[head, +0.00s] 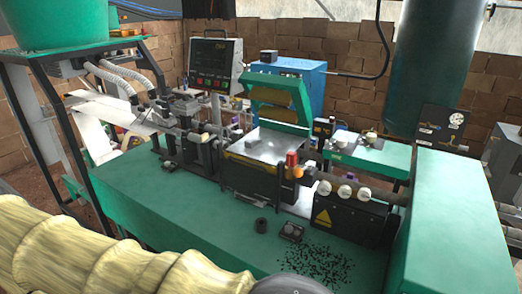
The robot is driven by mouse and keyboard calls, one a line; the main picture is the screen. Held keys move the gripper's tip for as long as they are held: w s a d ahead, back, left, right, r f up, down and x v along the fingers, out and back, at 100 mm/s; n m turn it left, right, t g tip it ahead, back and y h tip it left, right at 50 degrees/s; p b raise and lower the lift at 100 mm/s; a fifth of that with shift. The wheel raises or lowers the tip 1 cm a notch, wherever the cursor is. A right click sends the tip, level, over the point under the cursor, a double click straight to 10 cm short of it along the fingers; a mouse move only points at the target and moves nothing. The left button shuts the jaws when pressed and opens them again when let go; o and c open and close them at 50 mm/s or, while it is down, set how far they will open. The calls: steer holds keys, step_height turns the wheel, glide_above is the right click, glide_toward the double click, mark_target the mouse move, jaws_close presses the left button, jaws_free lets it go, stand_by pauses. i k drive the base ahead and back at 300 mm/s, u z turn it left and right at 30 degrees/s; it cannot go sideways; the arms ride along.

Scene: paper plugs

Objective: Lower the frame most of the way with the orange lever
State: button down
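The green frame (279,96) stands raised and tilted up at the back of the machine's middle. A brownish pad or panel shows on its inner side. Below and in front of it is a flat grey metal plate (265,145) on a dark block. A small orange knob (298,172), which looks like the end of the orange lever, sits at the front right corner of that block. A red cap (291,159) is just above and beside it. The lever's shaft is hard to make out. My gripper is not in view.
The green table (185,215) is mostly clear in front. A small black cylinder (261,225), a dark two-button box (291,232) and scattered black bits (318,262) lie on it. A dark box with a warning sign (345,215) and a green cabinet (455,210) stand to the right.

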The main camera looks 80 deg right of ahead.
mark_target(298, 172)
steer(key=z, duration=0.05)
steer(key=i, duration=1.1)
steer(key=z, duration=2.5)
